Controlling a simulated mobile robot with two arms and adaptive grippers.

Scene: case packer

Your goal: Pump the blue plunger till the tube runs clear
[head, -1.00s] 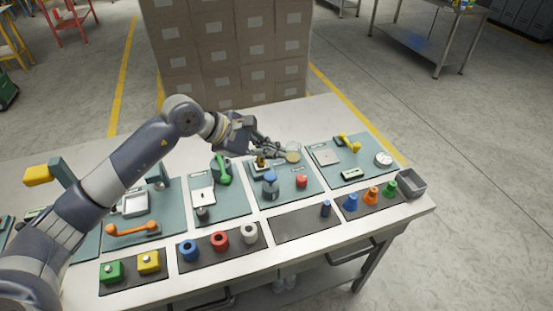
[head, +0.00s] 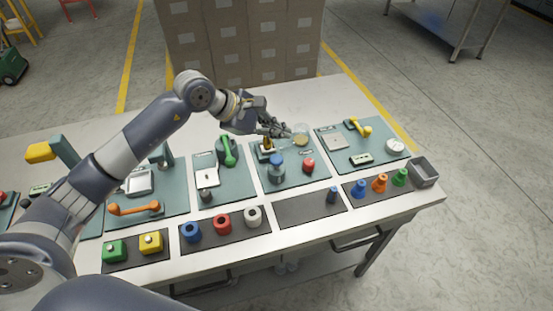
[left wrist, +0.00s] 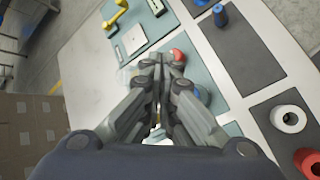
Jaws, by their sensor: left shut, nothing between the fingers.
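The blue plunger (head: 277,160) stands upright on a clear-looking pump body on a teal board in the head view. In the left wrist view a bit of blue (left wrist: 202,93) shows beside my fingers, mostly hidden by them. My left gripper (head: 287,131) is shut and empty, just behind the plunger and apart from it in the head view. It also shows in the left wrist view (left wrist: 165,58), pointing over the board. A clear cup with yellowish contents (head: 300,137) stands by the fingertips. I cannot make out the tube or whether it is clear.
A red knob (head: 308,165) sits right of the plunger on the same board. A small amber-and-dark piece (head: 267,144) stands behind the plunger. A dark mat (head: 300,211) in front is mostly bare, with a dark blue peg (head: 333,195) at its right end.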

